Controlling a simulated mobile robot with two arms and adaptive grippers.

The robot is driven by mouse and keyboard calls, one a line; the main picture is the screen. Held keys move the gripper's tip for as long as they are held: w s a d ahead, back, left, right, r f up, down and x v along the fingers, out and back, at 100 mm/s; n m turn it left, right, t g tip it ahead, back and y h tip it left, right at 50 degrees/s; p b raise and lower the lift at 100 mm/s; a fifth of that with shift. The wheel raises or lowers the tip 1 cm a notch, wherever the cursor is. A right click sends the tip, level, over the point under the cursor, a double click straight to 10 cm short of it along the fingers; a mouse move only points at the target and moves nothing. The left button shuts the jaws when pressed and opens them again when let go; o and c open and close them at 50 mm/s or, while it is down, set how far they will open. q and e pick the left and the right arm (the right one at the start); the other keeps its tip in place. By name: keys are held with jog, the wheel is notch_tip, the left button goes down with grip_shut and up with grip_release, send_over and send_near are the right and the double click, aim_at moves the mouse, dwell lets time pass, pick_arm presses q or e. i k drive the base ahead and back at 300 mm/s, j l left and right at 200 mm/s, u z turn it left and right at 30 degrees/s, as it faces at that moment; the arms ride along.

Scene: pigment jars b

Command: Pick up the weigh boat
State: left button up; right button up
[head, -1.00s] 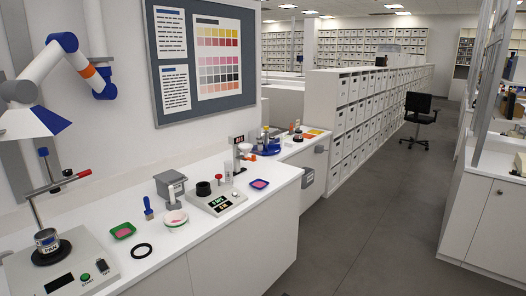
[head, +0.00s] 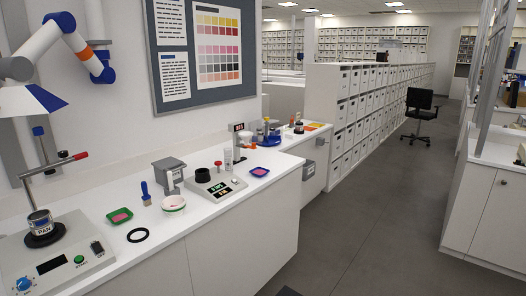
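Two small shallow dishes with pink contents could be the weigh boat; I cannot tell which is meant. A green dish (head: 120,216) lies flat on the white counter (head: 190,228) at the left, near a black ring. A blue-purple dish (head: 259,171) lies near the counter's front edge, right of a small scale. A white round tub (head: 173,204) with a pinkish top stands between them. Neither of my grippers is in view.
On the counter are a black ring (head: 138,235), a blue-handled brush (head: 146,194), a grey box-topped device (head: 169,176), a scale (head: 215,187) and a mixer with a can (head: 41,227). A white-and-blue jointed arm with a hood (head: 30,100) hangs above.

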aim_at(118, 216)
jog(key=u, duration=1.45)
jog(key=i+l+z, duration=0.1)
jog(key=z, duration=0.2)
jog(key=i+z, duration=0.25)
